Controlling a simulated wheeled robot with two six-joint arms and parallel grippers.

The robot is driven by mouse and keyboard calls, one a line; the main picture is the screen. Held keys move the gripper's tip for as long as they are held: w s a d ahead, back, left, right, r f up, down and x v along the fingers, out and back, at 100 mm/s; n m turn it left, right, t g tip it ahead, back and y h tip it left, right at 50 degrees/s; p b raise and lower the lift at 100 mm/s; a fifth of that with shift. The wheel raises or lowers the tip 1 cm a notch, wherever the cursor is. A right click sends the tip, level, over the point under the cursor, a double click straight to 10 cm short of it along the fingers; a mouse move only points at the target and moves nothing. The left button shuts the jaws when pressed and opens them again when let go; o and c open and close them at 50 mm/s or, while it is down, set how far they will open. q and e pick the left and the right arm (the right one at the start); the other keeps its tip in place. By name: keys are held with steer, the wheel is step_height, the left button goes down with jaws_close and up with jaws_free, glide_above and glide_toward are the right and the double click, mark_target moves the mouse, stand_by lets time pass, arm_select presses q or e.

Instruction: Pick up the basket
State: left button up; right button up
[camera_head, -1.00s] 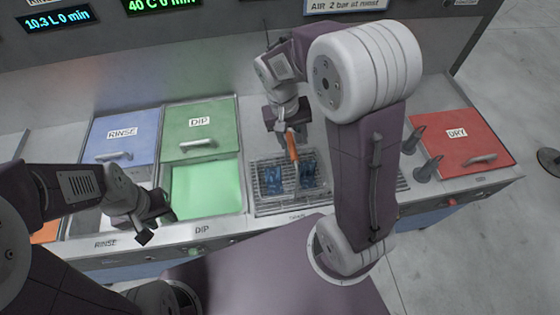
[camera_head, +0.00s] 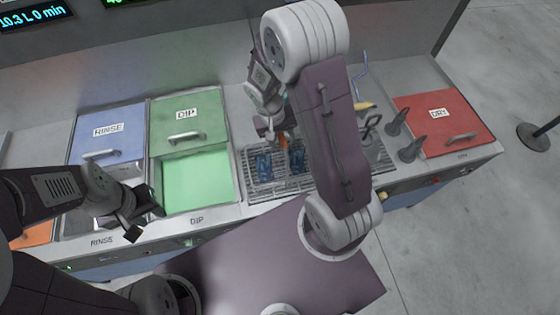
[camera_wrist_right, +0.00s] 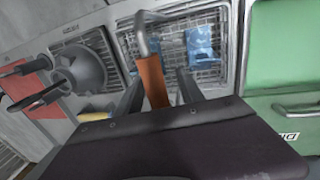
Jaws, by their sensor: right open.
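The basket (camera_head: 281,177) is a wire mesh basket holding blue parts, standing on the slotted drain area right of the green DIP tank. Its upright orange handle (camera_head: 283,139) is partly hidden by my right gripper (camera_head: 272,128). In the right wrist view, the orange handle (camera_wrist_right: 153,80) stands between the two fingers of my right gripper (camera_wrist_right: 157,92), with a gap on each side. A bent metal rod joins its top. My left gripper (camera_head: 142,214) is open and empty, beside the open DIP tank's front left corner.
The open DIP tank (camera_head: 196,186) holds green liquid. A closed blue RINSE lid (camera_head: 108,128) is at left and a red DRY lid (camera_head: 442,122) at right. Grey nozzles (camera_head: 411,150) and a yellow-handled item (camera_head: 363,106) stand right of the grate.

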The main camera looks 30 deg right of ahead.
jaws_close()
steer(key=shift+r, duration=0.1)
stand_by(1.3)
